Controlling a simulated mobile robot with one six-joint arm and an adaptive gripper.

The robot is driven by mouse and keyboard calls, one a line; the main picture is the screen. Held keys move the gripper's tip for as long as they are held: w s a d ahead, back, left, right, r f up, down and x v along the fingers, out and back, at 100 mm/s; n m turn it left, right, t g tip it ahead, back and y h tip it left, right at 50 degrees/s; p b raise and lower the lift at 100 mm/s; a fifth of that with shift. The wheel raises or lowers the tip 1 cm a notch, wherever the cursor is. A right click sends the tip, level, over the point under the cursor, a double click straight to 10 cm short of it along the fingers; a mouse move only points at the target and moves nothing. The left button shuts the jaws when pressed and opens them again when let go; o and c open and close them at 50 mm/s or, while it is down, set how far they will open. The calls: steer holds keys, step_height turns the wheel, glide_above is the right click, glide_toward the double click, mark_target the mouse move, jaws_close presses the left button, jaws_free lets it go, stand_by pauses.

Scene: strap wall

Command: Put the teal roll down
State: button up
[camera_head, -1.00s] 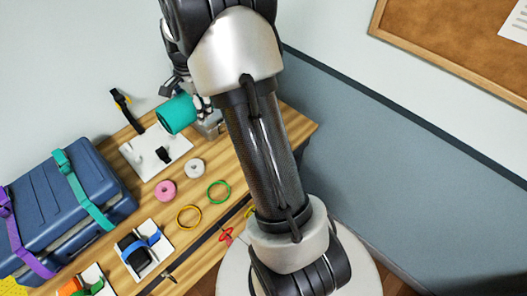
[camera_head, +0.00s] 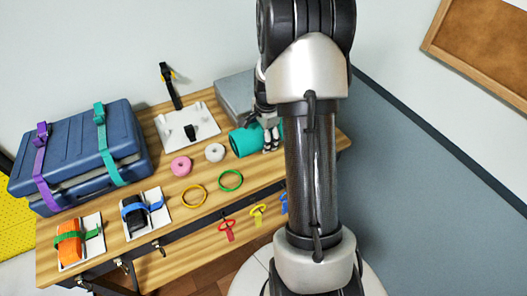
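The teal roll (camera_head: 243,142) lies on its side, low at the right part of the wooden table, just right of the small white roll. My gripper (camera_head: 270,136) is at the roll's right end, its fingers across the teal surface, and looks shut on it. The far finger is partly hidden. I cannot tell for certain whether the roll's underside touches the table top.
A grey box (camera_head: 235,92) stands behind the roll. A white board (camera_head: 205,128), a pink roll (camera_head: 181,166), the white roll (camera_head: 215,152), a green ring (camera_head: 230,181) and a yellow ring (camera_head: 193,196) lie to the left. A strapped blue case (camera_head: 75,155) is farther left.

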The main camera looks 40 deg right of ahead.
mark_target(262, 154)
steer(key=shift+f+b, duration=0.85)
steer(key=shift+f, duration=2.45)
steer(key=shift+f, duration=0.15)
steer(key=o, duration=1.1)
steer(key=shift+o, duration=0.2)
